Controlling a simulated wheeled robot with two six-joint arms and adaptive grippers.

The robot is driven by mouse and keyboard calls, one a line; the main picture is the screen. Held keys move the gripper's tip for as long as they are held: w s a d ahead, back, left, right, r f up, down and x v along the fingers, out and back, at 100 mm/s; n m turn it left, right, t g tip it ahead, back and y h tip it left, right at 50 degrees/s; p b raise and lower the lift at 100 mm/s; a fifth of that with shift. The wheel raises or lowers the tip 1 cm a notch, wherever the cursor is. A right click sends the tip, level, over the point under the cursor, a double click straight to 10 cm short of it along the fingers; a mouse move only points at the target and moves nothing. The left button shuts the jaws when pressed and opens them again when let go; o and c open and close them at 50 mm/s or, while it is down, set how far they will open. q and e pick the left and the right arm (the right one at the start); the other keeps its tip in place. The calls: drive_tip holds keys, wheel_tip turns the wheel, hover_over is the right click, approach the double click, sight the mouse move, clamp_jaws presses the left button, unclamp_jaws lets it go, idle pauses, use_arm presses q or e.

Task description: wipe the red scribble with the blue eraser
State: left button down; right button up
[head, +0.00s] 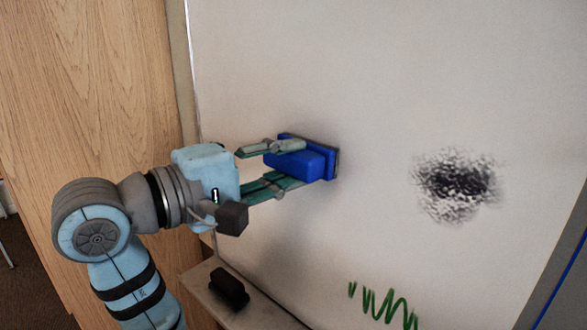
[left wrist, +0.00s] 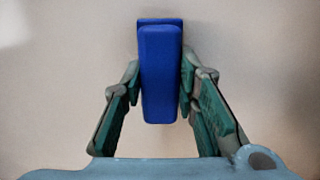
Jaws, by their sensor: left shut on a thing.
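The blue eraser (head: 300,160) is held between the fingers of my left gripper (head: 282,166). Its flat pad faces the whiteboard (head: 370,70) and appears to be against it or very near. In the left wrist view the eraser (left wrist: 160,72) stands upright between the two fingers (left wrist: 160,90). No red scribble shows in either view; any marks behind the eraser are hidden. My right gripper is not in view.
A black smudge (head: 455,185) is on the board to the right, and a green scribble (head: 384,305) is lower down. A black eraser (head: 229,288) lies on the ledge (head: 262,312) below. A wooden panel (head: 90,90) stands at left.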

use_arm(q)
drive_tip(key=shift+w+a+b, duration=0.1)
drive_tip(key=shift+w+a, duration=1.2)
drive_tip(key=shift+a, duration=0.25)
drive_tip(key=shift+w+a+b, duration=0.15)
drive_tip(key=shift+w+a, duration=1.15)
drive_tip(key=shift+a, duration=0.25)
drive_tip(key=shift+w+a+b, duration=0.1)
drive_tip(key=shift+w+a, duration=1.2)
drive_tip(key=shift+a, duration=0.25)
drive_tip(key=v, duration=0.2)
drive_tip(key=b+v, duration=0.1)
drive_tip(key=v, duration=0.1)
drive_tip(key=b+v, duration=0.1)
drive_tip(key=shift+s+f, duration=0.1)
drive_tip(key=shift+s, duration=0.5)
drive_tip(key=shift+b, duration=0.3)
drive_tip(key=shift+b+v, duration=0.65)
drive_tip(key=shift+v, duration=0.9)
